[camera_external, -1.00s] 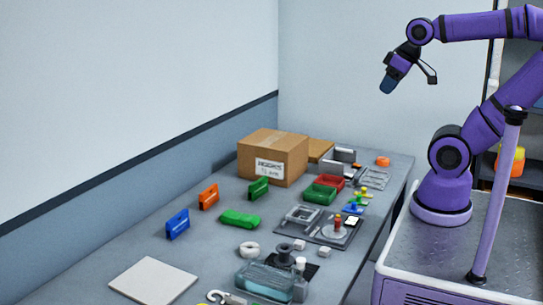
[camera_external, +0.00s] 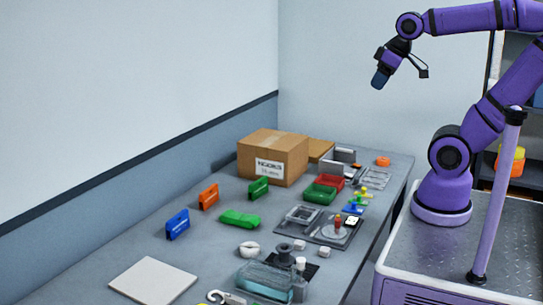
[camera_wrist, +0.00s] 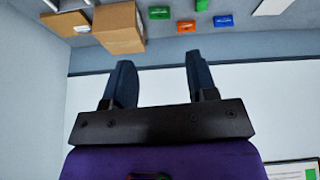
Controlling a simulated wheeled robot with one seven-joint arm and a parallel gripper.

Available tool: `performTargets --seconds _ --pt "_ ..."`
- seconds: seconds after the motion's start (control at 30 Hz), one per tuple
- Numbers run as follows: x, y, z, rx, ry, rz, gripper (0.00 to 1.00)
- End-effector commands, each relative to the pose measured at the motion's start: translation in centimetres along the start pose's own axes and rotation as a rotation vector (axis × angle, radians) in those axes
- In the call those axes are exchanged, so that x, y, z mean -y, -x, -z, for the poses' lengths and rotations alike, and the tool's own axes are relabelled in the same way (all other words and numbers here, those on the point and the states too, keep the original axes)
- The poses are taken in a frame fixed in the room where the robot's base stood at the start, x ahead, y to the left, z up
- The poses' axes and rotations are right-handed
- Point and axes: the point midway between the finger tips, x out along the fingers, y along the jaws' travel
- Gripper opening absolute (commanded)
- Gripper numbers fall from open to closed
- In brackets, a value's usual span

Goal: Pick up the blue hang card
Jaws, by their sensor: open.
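The blue hang card (camera_external: 178,224) stands upright on the grey table, near the wall side, in the external view. An orange card (camera_external: 209,196) and a green card (camera_external: 258,188) stand behind it in a row. In the wrist view the blue card (camera_wrist: 223,20) shows near the top edge, right of the orange and green ones. My gripper (camera_external: 379,82) is high above the table, well to the right of the card and apart from everything. In the wrist view its two fingers (camera_wrist: 160,82) are spread, with nothing between them.
A cardboard box (camera_external: 273,158) stands at the back by the wall. A green item (camera_external: 240,219) lies right of the blue card. A pale flat board (camera_external: 152,281) lies in front. Trays and small parts crowd the table's right side. The air around my gripper is clear.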

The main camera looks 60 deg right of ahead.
Motion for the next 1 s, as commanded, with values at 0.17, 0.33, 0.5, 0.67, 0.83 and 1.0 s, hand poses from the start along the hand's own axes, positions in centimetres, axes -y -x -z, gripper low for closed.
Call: performTargets --seconds 0.17,0.33,0.5,0.67,0.83,1.0 --pt "1.0 -1.0 5.6 0.039 0.145 0.008 0.52" --pt "2.4 -2.7 10.8 0.069 0.290 0.027 0.52" --pt "4.0 -5.2 15.8 0.095 0.432 0.056 0.52" --pt "5.7 -8.4 20.1 0.116 0.563 0.094 0.52" --pt "7.8 -12.4 24.2 0.132 0.696 0.144 0.52" --pt "10.1 -17.0 27.8 0.141 0.823 0.203 0.52"
